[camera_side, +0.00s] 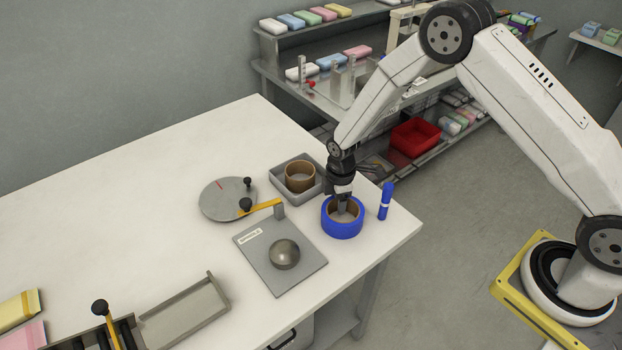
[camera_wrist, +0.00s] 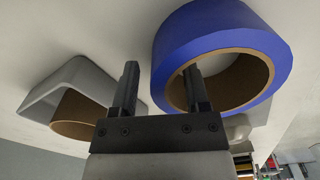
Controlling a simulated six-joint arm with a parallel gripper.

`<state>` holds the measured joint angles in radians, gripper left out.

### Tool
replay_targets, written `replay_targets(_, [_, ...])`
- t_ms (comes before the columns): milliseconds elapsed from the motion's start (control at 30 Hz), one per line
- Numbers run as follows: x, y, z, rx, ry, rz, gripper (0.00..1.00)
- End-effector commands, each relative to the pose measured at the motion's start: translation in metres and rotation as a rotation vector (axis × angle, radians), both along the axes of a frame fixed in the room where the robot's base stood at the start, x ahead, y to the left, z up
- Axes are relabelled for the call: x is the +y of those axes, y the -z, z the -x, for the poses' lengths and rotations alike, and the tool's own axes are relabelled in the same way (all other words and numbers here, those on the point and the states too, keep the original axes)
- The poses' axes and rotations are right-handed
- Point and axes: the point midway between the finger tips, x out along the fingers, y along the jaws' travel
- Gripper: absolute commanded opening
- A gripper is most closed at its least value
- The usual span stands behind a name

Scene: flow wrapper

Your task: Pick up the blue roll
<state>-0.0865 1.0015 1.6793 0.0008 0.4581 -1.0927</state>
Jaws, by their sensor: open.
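The blue roll (camera_side: 342,226) lies flat on the white table near its right corner, with a brown core open at the top. It also shows in the wrist view (camera_wrist: 228,40). My gripper (camera_side: 344,205) points down over the roll. In the wrist view my gripper (camera_wrist: 160,85) is open, with one finger in front of the roll's core opening and the other outside the roll on the left. The roll's wall is between the two fingers. I cannot tell whether either finger touches it.
A grey tray (camera_side: 283,192) with a brown ring (camera_side: 300,176) stands close behind the roll. A blue marker (camera_side: 385,201) stands to its right. A grey plate (camera_side: 262,270) with a metal dome (camera_side: 285,253) lies at front left. A round disc (camera_side: 226,203) with an orange lever is farther left.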

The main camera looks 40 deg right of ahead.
Motion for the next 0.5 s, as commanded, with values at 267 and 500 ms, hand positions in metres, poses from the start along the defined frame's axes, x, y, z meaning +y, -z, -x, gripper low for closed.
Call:
replay_targets(267, [0.0001, 0.0004, -0.0003, -0.001, 0.000, 0.000, 0.59])
replay_targets(500, [0.0000, 0.0002, -0.0002, -0.001, 0.000, 0.000, 0.53])
